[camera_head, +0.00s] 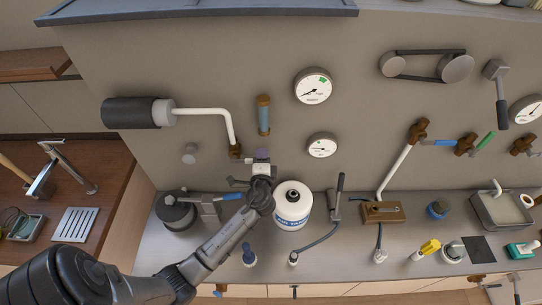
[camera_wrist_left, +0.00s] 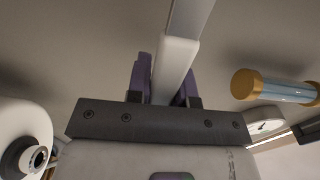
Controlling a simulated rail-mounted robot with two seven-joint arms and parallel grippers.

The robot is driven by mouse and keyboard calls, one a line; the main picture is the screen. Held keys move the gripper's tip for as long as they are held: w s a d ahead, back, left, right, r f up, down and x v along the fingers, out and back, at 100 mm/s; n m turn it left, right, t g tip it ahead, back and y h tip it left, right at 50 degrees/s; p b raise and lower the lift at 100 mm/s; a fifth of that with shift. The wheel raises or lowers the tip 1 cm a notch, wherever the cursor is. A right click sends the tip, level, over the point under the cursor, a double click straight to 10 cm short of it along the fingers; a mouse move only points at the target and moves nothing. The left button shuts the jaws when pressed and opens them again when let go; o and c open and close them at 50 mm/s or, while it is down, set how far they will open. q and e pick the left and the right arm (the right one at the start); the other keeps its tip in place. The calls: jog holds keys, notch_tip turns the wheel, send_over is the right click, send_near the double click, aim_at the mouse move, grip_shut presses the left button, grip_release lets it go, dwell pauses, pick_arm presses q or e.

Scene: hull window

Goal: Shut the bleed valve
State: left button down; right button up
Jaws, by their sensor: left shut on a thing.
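My left gripper (camera_head: 262,155) is up against the wall, just right of a small brown valve (camera_head: 235,151) at the lower end of a bent white pipe (camera_head: 215,111). In the left wrist view its purple fingers (camera_wrist_left: 165,82) are shut on a pale grey-white bar (camera_wrist_left: 180,50). The bar runs up and away between the fingers; its far end is out of that view. In the head view the gripper hides what it holds, and I cannot tell whether the bar belongs to the bleed valve. My right gripper is not in view.
A sight tube (camera_head: 263,115) hangs just above the gripper; it also shows in the wrist view (camera_wrist_left: 275,88). A white tank (camera_head: 293,204) stands close right on the counter. Two gauges (camera_head: 314,86) (camera_head: 321,146) and other valves are to the right.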

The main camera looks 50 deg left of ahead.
pick_arm(q)
jog(key=shift+f, duration=0.1)
dwell(0.3)
jog(key=c, duration=1)
grip_release()
jog(key=b+v, duration=0.3)
jog(key=v, duration=1)
jog(key=shift+s+d, duration=0.25)
jog(key=shift+s, duration=0.1)
